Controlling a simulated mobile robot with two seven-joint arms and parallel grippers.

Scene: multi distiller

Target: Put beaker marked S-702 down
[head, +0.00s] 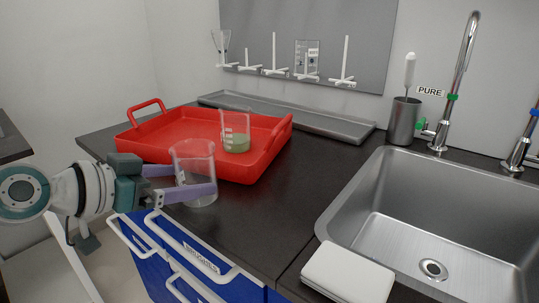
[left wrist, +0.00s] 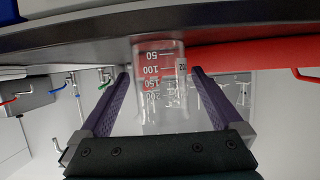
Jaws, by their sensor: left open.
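A clear, empty-looking glass beaker (head: 194,160) stands upright on the dark counter, in front of the red tray. In the left wrist view the beaker (left wrist: 158,85) shows upside down, with white graduations and a small label whose full marking I cannot read. My left gripper (head: 196,178) comes in level from the left, with its purple fingers on either side of the beaker. The fingers are open, with a gap to the glass on both sides in the left wrist view. My right gripper is not in view.
The red tray (head: 143,140) holds another beaker (head: 235,132) with greenish liquid. A steel sink (head: 432,268) is at the right, with a white box (head: 346,272) at the counter's front edge. A grey trough (head: 300,120) lies along the wall. The counter right of the beaker is clear.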

